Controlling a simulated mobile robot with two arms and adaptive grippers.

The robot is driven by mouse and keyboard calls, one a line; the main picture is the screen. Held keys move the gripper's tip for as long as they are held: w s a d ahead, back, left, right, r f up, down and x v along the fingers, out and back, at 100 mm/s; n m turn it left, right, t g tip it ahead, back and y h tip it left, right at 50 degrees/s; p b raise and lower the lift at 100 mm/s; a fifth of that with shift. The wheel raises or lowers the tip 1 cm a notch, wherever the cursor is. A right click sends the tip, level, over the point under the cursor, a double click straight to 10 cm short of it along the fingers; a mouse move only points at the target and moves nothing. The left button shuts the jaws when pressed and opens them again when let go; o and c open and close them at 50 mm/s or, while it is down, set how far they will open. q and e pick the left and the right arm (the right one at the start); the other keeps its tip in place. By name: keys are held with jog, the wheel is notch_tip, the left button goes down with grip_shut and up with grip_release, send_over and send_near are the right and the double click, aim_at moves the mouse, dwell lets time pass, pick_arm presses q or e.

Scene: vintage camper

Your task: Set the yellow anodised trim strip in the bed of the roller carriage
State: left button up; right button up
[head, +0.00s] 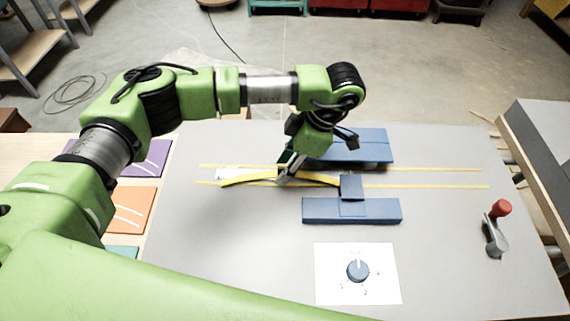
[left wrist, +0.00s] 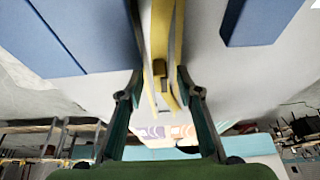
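The yellow trim strip (head: 250,179) has a bowed shape in the head view, between two thin straight yellow lines. Its right end meets a small blue block (head: 351,186), seemingly part of the blue carriage (head: 352,211). My left gripper (head: 284,177) is at the strip's middle, hiding part of it. In the left wrist view, its fingers (left wrist: 159,82) stand apart on either side of the yellow strip (left wrist: 178,50), with a small tan piece between them. A firm hold is not visible. My right gripper is not in view.
A larger blue block (head: 360,147) stands behind the lines. A white card with a blue knob (head: 358,271) lies in front. A red-topped crank (head: 497,227) is at the right. Orange (head: 130,209) and purple panels lie at the left. The grey table has free room at front right.

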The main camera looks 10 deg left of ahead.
pick_arm(q)
jog(key=v, duration=1.2)
